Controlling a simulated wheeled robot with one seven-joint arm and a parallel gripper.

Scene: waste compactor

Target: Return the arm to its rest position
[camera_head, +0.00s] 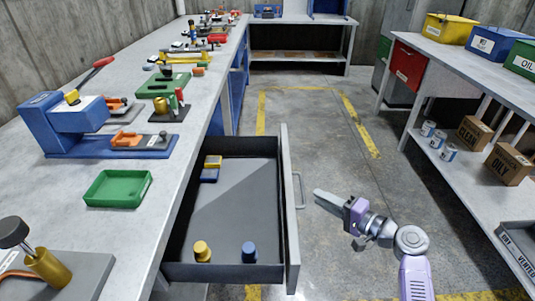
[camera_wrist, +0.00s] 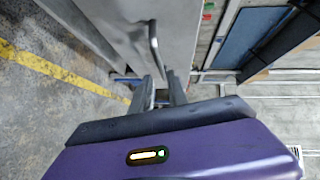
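My gripper (camera_head: 318,193) is just right of the open drawer's grey handle (camera_head: 299,190), its fingers pointing toward the drawer front. In the wrist view the two fingers of my gripper (camera_wrist: 159,78) stand apart with nothing between them. The drawer handle (camera_wrist: 153,45) shows ahead of the fingertips and appears clear of them. The drawer (camera_head: 232,272) is pulled out from the workbench. It holds a yellow block, a blue block, a yellow knobbed piece and a blue knobbed piece. My arm reaches in from the lower right.
The workbench (camera_head: 150,228) on the left carries a blue machine (camera_head: 76,118), a green tray (camera_head: 118,188) and several tools. A shelf unit (camera_head: 470,172) with cans and boxes stands at right. Open floor with yellow lines (camera_head: 262,112) lies between them.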

